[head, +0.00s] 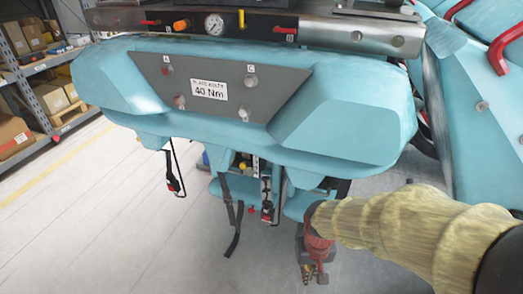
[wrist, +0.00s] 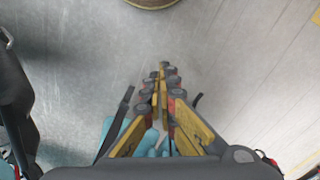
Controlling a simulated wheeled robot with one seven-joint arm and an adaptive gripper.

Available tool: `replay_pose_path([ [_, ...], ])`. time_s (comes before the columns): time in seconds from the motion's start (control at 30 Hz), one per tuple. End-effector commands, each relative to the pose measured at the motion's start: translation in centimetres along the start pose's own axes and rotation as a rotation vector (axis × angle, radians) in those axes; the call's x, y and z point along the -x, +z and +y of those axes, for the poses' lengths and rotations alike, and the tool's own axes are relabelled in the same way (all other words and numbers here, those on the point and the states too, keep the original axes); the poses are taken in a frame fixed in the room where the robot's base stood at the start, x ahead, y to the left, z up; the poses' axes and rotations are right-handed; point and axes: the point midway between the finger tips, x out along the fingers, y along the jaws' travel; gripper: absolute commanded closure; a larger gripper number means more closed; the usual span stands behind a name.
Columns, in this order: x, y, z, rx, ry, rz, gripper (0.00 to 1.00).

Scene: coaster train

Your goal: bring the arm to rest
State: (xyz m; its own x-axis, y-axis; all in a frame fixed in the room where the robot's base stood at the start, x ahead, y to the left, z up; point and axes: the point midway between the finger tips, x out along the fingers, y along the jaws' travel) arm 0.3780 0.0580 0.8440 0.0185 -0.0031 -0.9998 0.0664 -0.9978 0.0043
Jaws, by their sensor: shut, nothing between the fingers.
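My arm (head: 400,228), in a pale yellow cover, reaches in from the right of the head view. My gripper (head: 308,277) hangs at its end, pointing down, low in the picture and in front of the teal coaster car (head: 210,100). In the wrist view my gripper (wrist: 162,72) has its yellow and dark fingers together at the tips with nothing between them. Grey floor lies beyond the fingertips. Whether the arm touches the car's underside cannot be told.
The car bears a grey plate (head: 215,90) marked 40 Nm. A steel bar (head: 270,27) with a gauge (head: 214,24) runs above. Straps (head: 235,215) hang below. Shelves with boxes (head: 28,35) stand at left. A round-edged object (wrist: 152,3) shows at the wrist view's top. Floor at left is clear.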

Motion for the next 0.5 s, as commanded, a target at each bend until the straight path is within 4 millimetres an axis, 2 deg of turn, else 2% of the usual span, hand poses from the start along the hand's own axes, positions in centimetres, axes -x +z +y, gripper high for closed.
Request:
replay_pose_path([
  [0.03,2.6,0.9,0.5,0.016,-0.002,0.014,1.00],
  [0.1,5.4,2.4,1.1,0.037,-0.002,0.025,1.00],
  [0.33,13.7,6.4,2.9,0.029,-0.005,0.134,1.00],
  [0.5,19.3,7.4,4.0,-0.013,-0.001,0.301,1.00],
])
